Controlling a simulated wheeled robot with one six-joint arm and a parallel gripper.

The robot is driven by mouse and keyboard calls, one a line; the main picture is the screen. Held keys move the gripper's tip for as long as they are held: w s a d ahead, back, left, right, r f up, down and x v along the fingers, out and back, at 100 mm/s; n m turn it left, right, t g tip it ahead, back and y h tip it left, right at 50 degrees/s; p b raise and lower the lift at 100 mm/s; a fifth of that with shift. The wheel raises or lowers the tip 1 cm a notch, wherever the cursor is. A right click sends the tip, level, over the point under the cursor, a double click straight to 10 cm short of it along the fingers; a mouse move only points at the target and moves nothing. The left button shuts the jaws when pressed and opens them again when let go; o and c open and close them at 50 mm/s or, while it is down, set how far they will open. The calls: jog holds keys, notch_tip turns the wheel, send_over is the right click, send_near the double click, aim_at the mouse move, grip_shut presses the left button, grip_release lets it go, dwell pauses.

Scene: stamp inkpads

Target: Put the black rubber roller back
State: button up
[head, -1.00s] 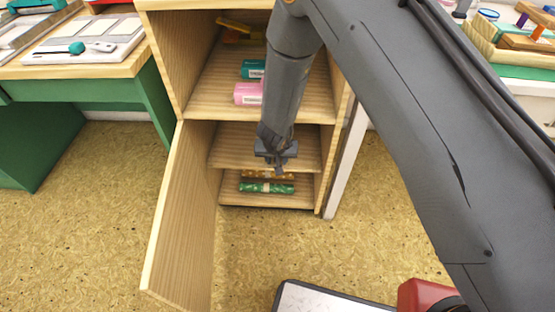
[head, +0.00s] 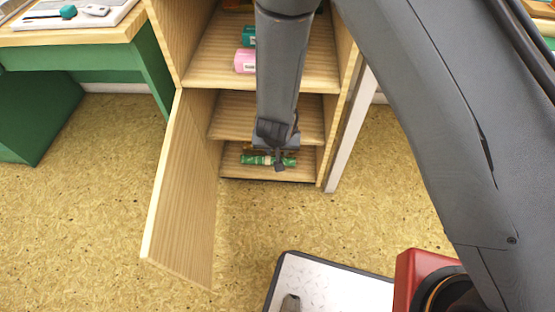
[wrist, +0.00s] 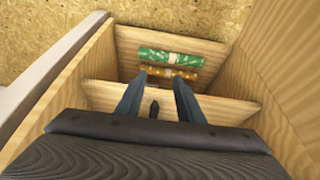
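I cannot make out the black rubber roller for certain. A small dark piece (wrist: 154,108) shows between my fingers in the wrist view; I cannot tell whether it is the roller or part of my gripper. My gripper (head: 279,160) points down into the open cabinet, by the lower shelves. Its two fingers (wrist: 159,76) stand apart, with nothing clearly clamped at their tips. My gripper partly hides both in the head view.
The cabinet door (head: 182,190) stands open at left. The middle shelf (head: 235,115) lies above the rolls. A pink box (head: 245,61) and a teal box (head: 249,37) sit higher. A white tray (head: 335,290) is at the bottom, a grey piece (head: 290,303) on it.

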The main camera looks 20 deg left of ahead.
jog(key=s+d+r+g+y, duration=0.1)
jog(key=s+d+r, duration=0.2)
jog(key=r, duration=0.8)
jog(key=s+d+r+g, duration=0.2)
jog(key=d+r, duration=0.2)
jog(key=r, duration=0.7)
jog(key=s+d+r, duration=0.5)
jog(key=d+r, duration=0.2)
jog(key=d, duration=0.1)
jog(key=s+d+r+n+g+h, duration=0.1)
jog(key=s+d+r, duration=0.5)
jog(key=d, duration=0.3)
jog(key=shift+s+r+h, duration=0.15)
jog(key=shift+r+h, duration=0.15)
jog(key=shift+r, duration=0.35)
